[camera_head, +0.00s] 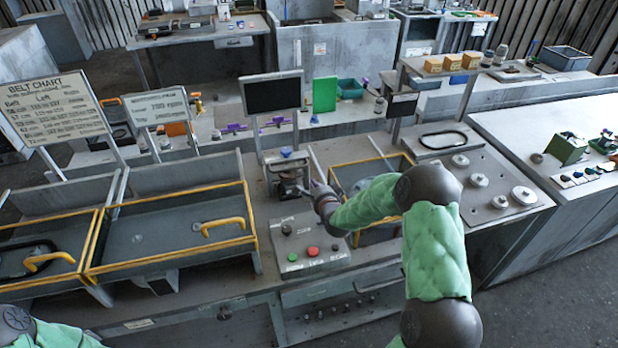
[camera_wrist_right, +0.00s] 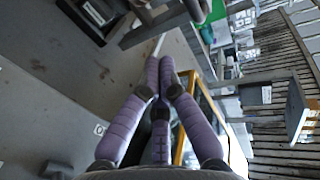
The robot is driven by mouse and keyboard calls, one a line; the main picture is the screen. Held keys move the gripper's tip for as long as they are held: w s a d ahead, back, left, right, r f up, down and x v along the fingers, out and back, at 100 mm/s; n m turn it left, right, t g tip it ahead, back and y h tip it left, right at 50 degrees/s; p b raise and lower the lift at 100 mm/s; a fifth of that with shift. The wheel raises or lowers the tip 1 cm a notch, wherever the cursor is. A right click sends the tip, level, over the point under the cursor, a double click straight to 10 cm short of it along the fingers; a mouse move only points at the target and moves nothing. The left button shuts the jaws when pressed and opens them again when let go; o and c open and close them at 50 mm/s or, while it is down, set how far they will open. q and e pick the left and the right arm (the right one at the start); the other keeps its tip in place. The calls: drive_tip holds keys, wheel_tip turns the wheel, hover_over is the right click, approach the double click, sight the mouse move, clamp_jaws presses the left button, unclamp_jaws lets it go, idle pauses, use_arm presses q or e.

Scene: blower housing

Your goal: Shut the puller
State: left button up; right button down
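The puller seems to be the small metal device with a blue top (camera_head: 287,155) on the bench, left of my right gripper. My right gripper (camera_head: 317,187) is close beside its right side, its purple-grey fingers pointing at it. In the right wrist view the purple fingers (camera_wrist_right: 160,68) come together at the tips. A thin pale bar (camera_wrist_right: 158,45) shows just beyond the tips; I cannot tell whether they touch it. The wrist view shows the device only partly, and its moving part is hard to make out. My left gripper is out of view; only part of that arm shows.
A control box (camera_head: 308,245) with red and green buttons stands in front of the device. A yellow-edged bin (camera_head: 340,172) is to the right, partly behind my right arm. Yellow-edged trays (camera_head: 180,195) lie left. A dark screen (camera_head: 272,95) stands behind.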

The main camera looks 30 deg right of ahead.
sight(306, 172)
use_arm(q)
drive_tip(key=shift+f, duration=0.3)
use_arm(e)
drive_tip(key=x, duration=0.7)
drive_tip(key=shift+w+d, duration=0.1)
drive_tip(key=shift+w, duration=0.3)
